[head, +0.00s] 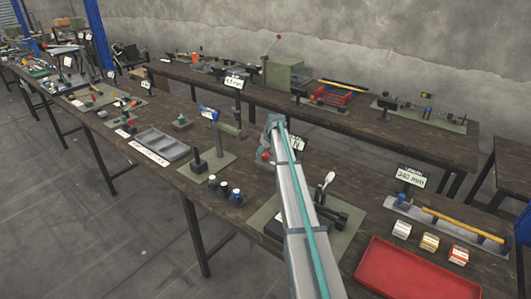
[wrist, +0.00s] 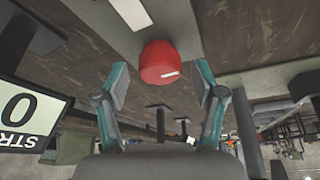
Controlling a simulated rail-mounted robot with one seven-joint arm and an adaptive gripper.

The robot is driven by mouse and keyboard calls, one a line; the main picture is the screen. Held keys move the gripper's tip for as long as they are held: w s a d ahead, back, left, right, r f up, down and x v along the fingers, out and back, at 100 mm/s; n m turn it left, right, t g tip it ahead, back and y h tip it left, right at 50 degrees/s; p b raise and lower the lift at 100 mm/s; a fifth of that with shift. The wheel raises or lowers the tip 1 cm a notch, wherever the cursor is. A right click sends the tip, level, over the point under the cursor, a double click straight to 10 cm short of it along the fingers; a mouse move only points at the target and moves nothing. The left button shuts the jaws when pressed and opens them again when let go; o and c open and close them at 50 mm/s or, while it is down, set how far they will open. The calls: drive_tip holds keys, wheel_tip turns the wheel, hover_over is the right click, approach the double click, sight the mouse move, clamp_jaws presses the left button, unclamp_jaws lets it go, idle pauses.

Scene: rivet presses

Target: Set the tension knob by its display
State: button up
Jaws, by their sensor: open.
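A red knob (wrist: 160,62) with a white mark on its face shows in the wrist view. It lies between the tips of my gripper (wrist: 161,84), which is open with a gap on either side of the knob. In the head view a small red knob (head: 265,156) shows beside my arm. A display (wrist: 28,115) stands at the left of the wrist view, upside down and cut off; a "0" and "STR" can be read. In the head view the display (head: 297,143) is mostly hidden behind my arm, with only an "N" showing.
A lever press (head: 328,205) stands right of my arm, and a red tray (head: 405,272) lies at the front right. Another display (head: 411,179) reads "340 mm". A small post on a green plate (head: 198,165) and several dark cylinders stand to the left.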

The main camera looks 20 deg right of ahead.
drive_tip(key=c, duration=1.1)
drive_tip(key=shift+f+m+b, duration=0.1)
drive_tip(key=shift+m+b, duration=0.2)
drive_tip(key=shift+m, duration=0.1)
drive_tip(key=m+h+b, duration=0.1)
drive_tip(key=m+b, duration=0.1)
drive_tip(key=m, duration=0.1)
drive_tip(key=shift+a+h, duration=0.15)
drive_tip(key=shift+h, duration=0.25)
drive_tip(key=m+h+b, duration=0.1)
drive_tip(key=m+b, duration=0.1)
drive_tip(key=m, duration=0.3)
drive_tip(key=shift+w+g, duration=0.1)
drive_tip(key=shift+g, duration=0.3)
drive_tip(key=shift+h, duration=0.3)
drive_tip(key=o, duration=1.1)
